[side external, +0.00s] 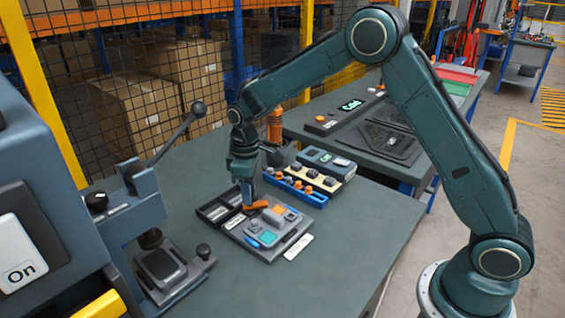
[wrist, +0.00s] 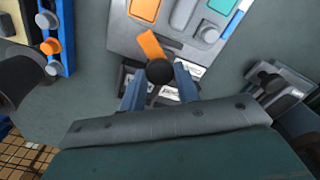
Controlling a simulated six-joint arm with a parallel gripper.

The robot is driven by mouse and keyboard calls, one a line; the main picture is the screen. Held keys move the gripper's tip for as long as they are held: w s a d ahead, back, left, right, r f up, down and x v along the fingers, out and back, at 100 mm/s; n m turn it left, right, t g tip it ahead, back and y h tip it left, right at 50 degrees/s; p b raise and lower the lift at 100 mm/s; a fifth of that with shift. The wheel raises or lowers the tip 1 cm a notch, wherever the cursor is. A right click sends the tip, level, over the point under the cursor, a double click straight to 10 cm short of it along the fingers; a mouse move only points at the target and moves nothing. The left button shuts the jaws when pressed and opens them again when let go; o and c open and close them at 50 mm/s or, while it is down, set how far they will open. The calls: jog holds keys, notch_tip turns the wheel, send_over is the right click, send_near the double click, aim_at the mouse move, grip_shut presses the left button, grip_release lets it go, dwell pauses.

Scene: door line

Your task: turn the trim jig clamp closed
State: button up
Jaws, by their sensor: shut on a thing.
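The trim jig (side external: 283,249) is a grey plate on the table with an orange block, a green block and blue parts; it fills the top of the wrist view (wrist: 122,36). Its clamp shows as an orange lever (side external: 257,205) at the jig's back-left end. In the wrist view the orange lever (wrist: 150,44) slants up-left from a round black knob (wrist: 160,71). My gripper (side external: 246,203) points down onto this end and is shut on the clamp, with the knob between its blue fingers (wrist: 160,85). The finger contact itself is partly hidden.
A black tray (side external: 214,212) lies against the jig's left side. A blue rack (side external: 316,200) of orange and grey knobs stands behind. A press (side external: 130,205) with a long lever is at the left. A white label strip (side external: 298,247) lies right. The front table is clear.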

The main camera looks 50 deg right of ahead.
jog(key=m, duration=0.5)
jog(key=shift+m, duration=0.3)
jog(key=shift+r+m, duration=0.1)
jog(key=shift+m, duration=2)
jog(key=o, duration=1)
jog(key=shift+c, duration=0.2)
notch_tip(320, 180, up, 14)
